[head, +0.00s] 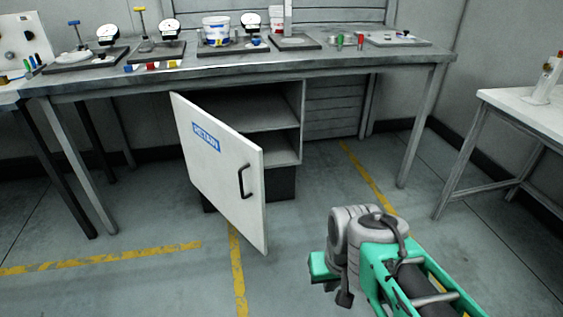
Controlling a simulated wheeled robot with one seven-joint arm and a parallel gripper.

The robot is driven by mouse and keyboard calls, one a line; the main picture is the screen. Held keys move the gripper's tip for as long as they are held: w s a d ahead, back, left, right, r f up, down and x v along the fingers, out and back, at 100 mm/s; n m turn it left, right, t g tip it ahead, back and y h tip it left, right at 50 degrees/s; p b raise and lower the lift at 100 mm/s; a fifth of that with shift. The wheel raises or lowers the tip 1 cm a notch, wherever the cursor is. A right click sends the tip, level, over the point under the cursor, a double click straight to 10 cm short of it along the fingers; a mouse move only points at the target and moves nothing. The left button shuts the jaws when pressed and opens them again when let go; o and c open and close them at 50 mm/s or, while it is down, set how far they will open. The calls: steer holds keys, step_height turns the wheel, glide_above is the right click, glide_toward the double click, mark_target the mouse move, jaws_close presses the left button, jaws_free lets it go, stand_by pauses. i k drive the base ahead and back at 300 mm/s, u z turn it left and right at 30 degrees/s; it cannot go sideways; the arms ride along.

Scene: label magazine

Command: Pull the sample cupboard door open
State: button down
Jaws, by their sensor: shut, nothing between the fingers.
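The sample cupboard (302,122) stands under the workbench, and its inside with a shelf (262,145) shows. Its white door (215,175) stands well open, swung out toward me from its left side. A blue label (206,137) is on the door, and a dark bar handle (244,181) is near its free right edge. My gripper (344,299) is low at the front, to the right of the door and apart from the handle. It is small and dark in the view, shut and empty. The lower left inside of the cupboard is hidden behind the door.
The workbench (420,58) carries dial gauges, tubs (216,32) and small parts. Its right leg (413,140) stands right of the cupboard. A white side table (525,108) is at the right. The floor (310,210) between door and arm is clear.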

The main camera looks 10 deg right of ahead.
mark_target(227, 168)
steer(key=u, duration=0.1)
steer(key=i, duration=0.7)
steer(key=u, duration=0.95)
steer(key=i, duration=0.3)
steer(key=u, duration=0.3)
